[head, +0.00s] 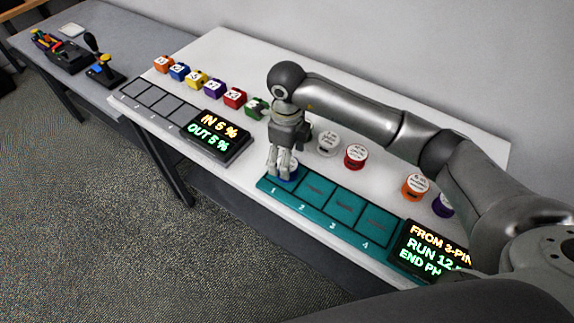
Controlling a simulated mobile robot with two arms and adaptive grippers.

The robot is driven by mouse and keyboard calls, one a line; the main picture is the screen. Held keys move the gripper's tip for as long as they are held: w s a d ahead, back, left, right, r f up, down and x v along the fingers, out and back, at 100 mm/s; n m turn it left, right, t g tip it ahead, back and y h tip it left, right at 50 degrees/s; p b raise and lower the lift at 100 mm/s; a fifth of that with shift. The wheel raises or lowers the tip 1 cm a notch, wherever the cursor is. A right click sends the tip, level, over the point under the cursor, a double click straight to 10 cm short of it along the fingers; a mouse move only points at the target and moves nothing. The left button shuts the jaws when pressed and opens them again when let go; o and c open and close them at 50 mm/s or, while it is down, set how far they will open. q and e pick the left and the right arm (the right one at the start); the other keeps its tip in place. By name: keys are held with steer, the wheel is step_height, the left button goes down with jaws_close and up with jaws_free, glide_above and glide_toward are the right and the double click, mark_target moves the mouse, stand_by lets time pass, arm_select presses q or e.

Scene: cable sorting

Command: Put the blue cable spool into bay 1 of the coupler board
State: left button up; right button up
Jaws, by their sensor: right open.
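The blue cable spool (287,176) sits at bay 1 of the teal coupler board (318,221), at the board's left end. My right gripper (282,172) points down over the spool, with its fingers around or just above it. It is open; the fingers cover part of the spool, so I cannot tell if they touch it or if it is fully seated. Bays 2, 3 and 4 look empty. My left gripper is not in view.
White (328,143), red (355,156), orange (415,187) and purple (442,205) spools stand behind the board. A lit display (432,248) is at its right end. Several coloured numbered blocks (207,87) and a grey slotted board (160,104) lie left. My right arm spans the table's right side.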

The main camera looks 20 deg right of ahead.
step_height(320, 180, up, 7)
steer(key=shift+f+b, duration=0.2)
steer(key=shift+b, duration=0.6)
steer(key=shift+r, duration=0.75)
